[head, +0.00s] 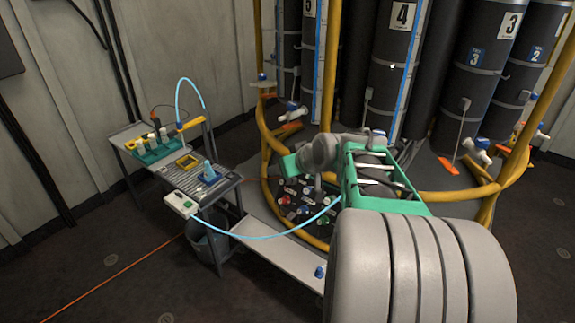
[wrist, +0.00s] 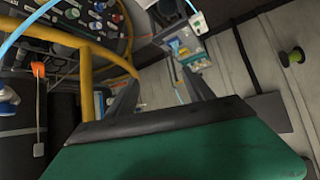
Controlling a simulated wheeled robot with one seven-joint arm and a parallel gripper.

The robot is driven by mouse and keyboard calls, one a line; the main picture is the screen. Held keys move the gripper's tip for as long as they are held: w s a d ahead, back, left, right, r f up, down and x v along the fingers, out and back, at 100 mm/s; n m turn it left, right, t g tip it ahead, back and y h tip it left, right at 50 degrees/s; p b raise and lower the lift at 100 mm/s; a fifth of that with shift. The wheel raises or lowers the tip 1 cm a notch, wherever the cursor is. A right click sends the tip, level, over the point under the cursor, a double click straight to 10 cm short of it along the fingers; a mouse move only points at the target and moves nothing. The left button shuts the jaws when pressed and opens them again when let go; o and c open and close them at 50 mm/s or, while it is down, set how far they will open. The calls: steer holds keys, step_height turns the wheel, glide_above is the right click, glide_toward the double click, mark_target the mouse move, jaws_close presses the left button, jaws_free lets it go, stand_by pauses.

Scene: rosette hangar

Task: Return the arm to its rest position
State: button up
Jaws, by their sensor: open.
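My gripper (wrist: 161,76) shows in the wrist view as two dark fingers standing apart beyond a green housing. Nothing is between the fingertips, and they touch nothing that I can see. In the head view my arm reaches in from the lower right, with grey joints and a green frame link. Its outer end is in front of the rack of dark cylinders (head: 392,75), above a panel of coloured knobs (head: 300,195). The fingers cannot be made out in the head view.
A small metal workbench (head: 150,133) stands at the left, with tools on it and a bucket (head: 208,245) below. A light blue hose (head: 262,237) runs from it towards my arm. Yellow rails (head: 262,150) surround the cylinders. A low pale plank (head: 280,252) lies in front.

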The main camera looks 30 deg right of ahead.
steer(key=shift+a, duration=0.1)
steer(key=s+a+f+m+g, duration=0.1)
steer(key=s+f+m+g, duration=0.25)
steer(key=s+f, duration=0.4)
steer(key=s+a+f+m+g, duration=0.15)
steer(key=s+f+g, duration=0.3)
steer(key=s, duration=0.65)
steer(key=a+r+n, duration=0.2)
steer(key=a, duration=0.5)
steer(key=a+r+n+t, duration=0.1)
steer(key=a+r+n, duration=0.2)
steer(key=a, duration=0.5)
steer(key=shift+w+a+n+t, duration=0.15)
steer(key=shift+a+n+t, duration=0.05)
steer(key=shift+n+t, duration=0.1)
